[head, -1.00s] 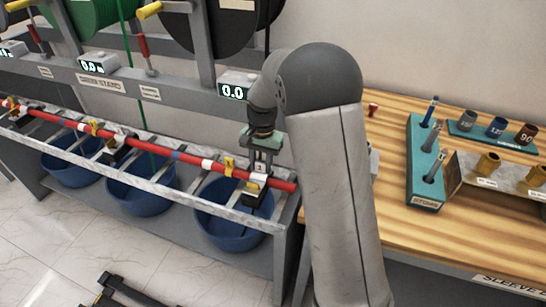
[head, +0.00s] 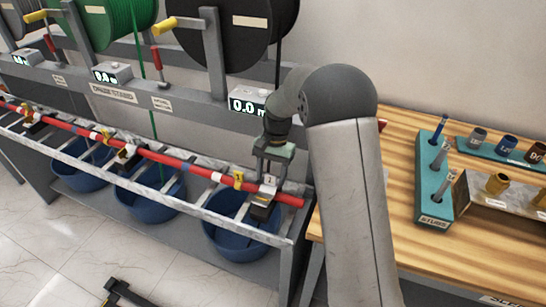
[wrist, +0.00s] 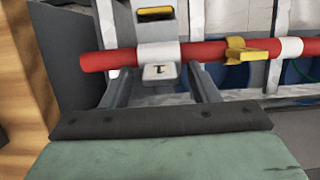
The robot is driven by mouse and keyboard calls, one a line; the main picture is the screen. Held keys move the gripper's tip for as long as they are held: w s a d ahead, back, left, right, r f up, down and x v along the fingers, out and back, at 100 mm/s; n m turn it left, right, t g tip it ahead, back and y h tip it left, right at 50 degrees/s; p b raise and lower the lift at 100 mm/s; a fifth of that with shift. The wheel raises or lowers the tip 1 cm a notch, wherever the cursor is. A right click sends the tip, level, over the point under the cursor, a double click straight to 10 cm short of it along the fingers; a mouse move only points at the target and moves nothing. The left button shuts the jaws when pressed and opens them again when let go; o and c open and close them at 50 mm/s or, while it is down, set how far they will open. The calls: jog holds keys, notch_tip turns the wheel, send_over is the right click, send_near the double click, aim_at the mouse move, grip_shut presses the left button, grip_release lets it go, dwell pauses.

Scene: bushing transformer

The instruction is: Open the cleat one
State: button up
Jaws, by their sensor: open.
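Cleat one is the pale clamp (wrist: 158,52) over the red cable (wrist: 205,53), with a tab marked "1" on its near side. In the head view cleat one (head: 267,188) sits near the right end of the red cable (head: 200,173), on the metal rack. My gripper (wrist: 160,78) is open, with one finger on each side of the marked tab. It points down at the cleat in the head view (head: 268,172). I cannot tell whether the fingers touch the tab. The cleat's band appears to lie across the cable.
A yellow tag (wrist: 240,50) is on the cable right of the cleat. Blue tubs (head: 235,238) stand below the rack. Cable reels (head: 235,35) are behind. A wooden bench (head: 400,240) with a teal tool holder (head: 434,180) is at the right.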

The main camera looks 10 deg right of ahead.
jog(key=v, duration=1.7)
